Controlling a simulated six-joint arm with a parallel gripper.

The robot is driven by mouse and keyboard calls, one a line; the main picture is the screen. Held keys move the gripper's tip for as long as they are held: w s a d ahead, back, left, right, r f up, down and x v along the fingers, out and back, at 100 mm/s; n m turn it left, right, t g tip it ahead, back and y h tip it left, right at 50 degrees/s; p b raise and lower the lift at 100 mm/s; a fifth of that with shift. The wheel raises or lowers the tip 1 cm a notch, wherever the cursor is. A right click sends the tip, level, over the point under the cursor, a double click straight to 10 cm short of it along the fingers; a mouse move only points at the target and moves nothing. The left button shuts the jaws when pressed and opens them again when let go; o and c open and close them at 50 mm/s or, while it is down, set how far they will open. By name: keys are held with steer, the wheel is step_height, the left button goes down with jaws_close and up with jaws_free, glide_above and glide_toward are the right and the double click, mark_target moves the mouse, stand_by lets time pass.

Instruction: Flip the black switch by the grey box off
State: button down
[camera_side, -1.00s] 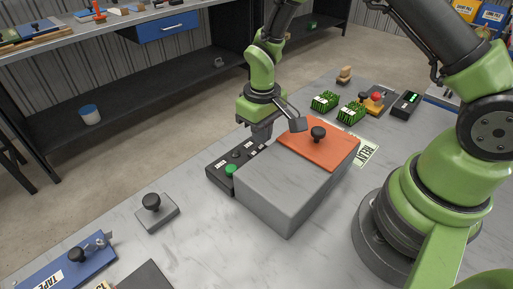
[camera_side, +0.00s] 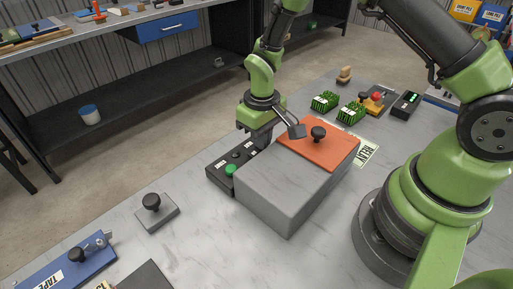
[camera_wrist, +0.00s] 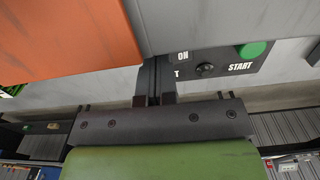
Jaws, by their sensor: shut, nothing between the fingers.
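A black switch panel (camera_side: 216,174) lies along the left side of the grey box (camera_side: 290,200). It carries a green START button (camera_side: 230,169) and a small dark round knob (camera_side: 236,156); the knob also shows in the wrist view (camera_wrist: 205,70), near ON and START labels. My gripper (camera_side: 262,140) points down at the far end of the panel, close beside the box. Its fingers (camera_wrist: 155,75) are shut and empty, left of the ON label in the wrist view. They hide that end of the panel, and I cannot see the switch lever or its position.
An orange lid (camera_side: 318,149) with a black knob lies on the box, close to my gripper. Turf pieces (camera_side: 351,113) and a red-button device (camera_side: 376,100) stand behind. A grey block with a knob (camera_side: 156,212) stands front left on open tabletop.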

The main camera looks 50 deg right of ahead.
steer(key=shift+f, duration=0.25)
steer(key=shift+r, duration=3.55)
steer(key=s+r+m+t+y, duration=0.1)
steer(key=s+r+m+t, duration=0.35)
steer(key=r, duration=1.05)
steer(key=s+r+t+y, duration=0.1)
steer(key=s+r, duration=0.4)
steer(key=s, duration=0.8)
steer(key=shift+s+a+r+t, duration=0.2)
steer(key=shift+t, duration=0.65)
steer(key=shift+n, duration=0.25)
